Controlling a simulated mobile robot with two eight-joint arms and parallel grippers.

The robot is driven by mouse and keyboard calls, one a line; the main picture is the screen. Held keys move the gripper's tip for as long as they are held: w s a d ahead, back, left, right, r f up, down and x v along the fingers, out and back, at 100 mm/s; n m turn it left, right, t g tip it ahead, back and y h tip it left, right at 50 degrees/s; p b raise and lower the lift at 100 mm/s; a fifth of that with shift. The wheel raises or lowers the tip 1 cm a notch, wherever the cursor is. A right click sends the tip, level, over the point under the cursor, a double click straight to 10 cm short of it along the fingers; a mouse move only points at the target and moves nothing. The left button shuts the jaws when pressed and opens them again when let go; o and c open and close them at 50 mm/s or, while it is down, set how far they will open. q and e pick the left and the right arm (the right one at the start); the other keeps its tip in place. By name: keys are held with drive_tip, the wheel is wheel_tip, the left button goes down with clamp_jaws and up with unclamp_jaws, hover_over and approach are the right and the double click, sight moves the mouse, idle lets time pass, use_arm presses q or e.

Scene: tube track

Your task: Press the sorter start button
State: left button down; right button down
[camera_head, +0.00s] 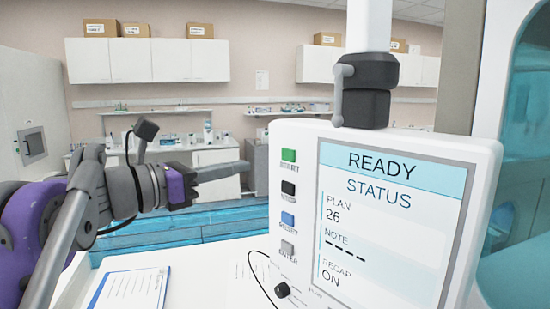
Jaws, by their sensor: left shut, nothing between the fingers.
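The sorter's control panel (490,160) is a white box with a lit screen (390,230) that reads READY, STATUS, PLAN 26, NOTE and RECAP ON. The green start button (289,155) is at the top of the button column on the panel's left side. Below it are a black (289,188), a blue (288,219) and a grey button (287,248). My left gripper (248,167) is shut and empty, pointing right toward the panel. In the picture its tip is a little left of and below the green button, with a visible gap. My right gripper is not in view.
A clipboard with paper (130,290) lies on the white table (205,265) below my left arm. A black knob (282,290) is low on the panel's left, with a dark cable near it. Cabinets and benches are far behind.

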sight(287, 157)
use_arm(q)
drive_tip(key=p+x, duration=0.1)
drive_tip(key=x, duration=0.8)
drive_tip(key=shift+w+d, duration=0.2)
drive_tip(key=shift+d, duration=0.05)
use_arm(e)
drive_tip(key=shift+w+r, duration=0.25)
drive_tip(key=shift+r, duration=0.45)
